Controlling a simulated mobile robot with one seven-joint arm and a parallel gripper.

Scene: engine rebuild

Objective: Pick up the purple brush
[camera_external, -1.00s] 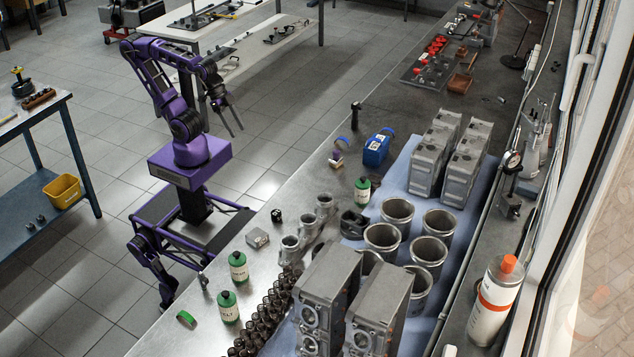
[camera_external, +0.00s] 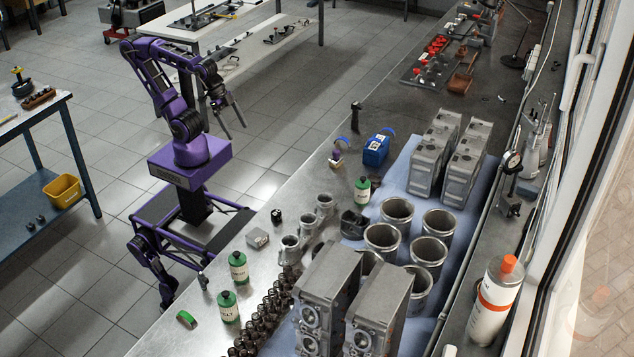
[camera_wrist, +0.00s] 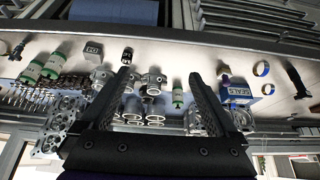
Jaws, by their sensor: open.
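A small upright object with a purple part and a pale, light-brown part (camera_external: 337,157) stands on the metal workbench, left of the blue box; it looks like the purple brush, but it is too small to be sure. In the wrist view it shows as a small shape (camera_wrist: 223,72) right of my right finger. My gripper (camera_external: 237,131) is raised over the floor beside the bench, well apart from the brush. In the wrist view my gripper (camera_wrist: 160,76) is open, with nothing held between the fingers.
The workbench (camera_external: 290,190) is crowded with metal cylinders, engine blocks and green bottles (camera_external: 238,267). A blue box (camera_external: 376,150), tape rings and a dark upright tool (camera_external: 356,116) stand near the brush. The floor between my base and the bench is clear.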

